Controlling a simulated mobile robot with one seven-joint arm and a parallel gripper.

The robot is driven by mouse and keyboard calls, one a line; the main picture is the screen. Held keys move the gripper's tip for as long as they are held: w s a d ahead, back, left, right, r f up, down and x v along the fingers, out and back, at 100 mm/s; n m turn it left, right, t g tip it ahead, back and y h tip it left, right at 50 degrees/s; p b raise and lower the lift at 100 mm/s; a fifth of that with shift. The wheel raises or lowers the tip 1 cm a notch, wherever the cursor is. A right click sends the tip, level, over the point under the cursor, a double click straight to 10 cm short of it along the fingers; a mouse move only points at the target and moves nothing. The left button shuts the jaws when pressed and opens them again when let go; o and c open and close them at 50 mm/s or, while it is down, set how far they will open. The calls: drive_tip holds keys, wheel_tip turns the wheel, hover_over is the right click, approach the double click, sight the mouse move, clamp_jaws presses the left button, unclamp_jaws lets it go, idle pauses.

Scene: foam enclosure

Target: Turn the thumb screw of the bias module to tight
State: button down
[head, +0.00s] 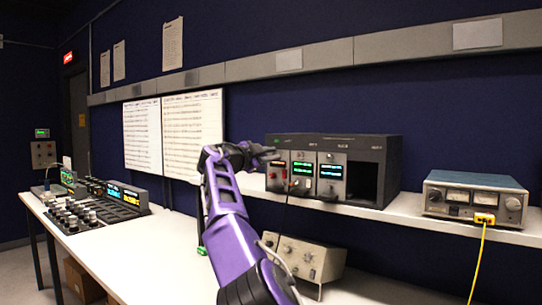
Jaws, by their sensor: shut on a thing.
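A dark rack (372,147) stands on the shelf with several modules in its left bays. The labels are too small to read, so I cannot tell by name which one is the bias module. My gripper (272,156) is at the upper left front of the rack, at the leftmost module's top edge. It is shut on the thumb screw there. The screw itself is hidden by the fingers, and its turn angle cannot be seen.
The rack's right bay (366,182) is empty. A blue-topped meter box (475,195) with a yellow cable stands right on the shelf. A beige instrument (305,255) sits on the bench below, beside my arm. Consoles (100,200) stand at left. A dark cable hangs below the modules.

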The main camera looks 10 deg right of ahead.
drive_tip(key=shift+m, duration=0.3)
drive_tip(key=c, duration=0.8)
unclamp_jaws()
drive_tip(key=shift+o, duration=0.2)
drive_tip(key=b+v, duration=0.1)
drive_tip(key=v, duration=1.6)
drive_tip(key=shift+b, duration=0.4)
drive_tip(key=shift+s+a+r, duration=0.15)
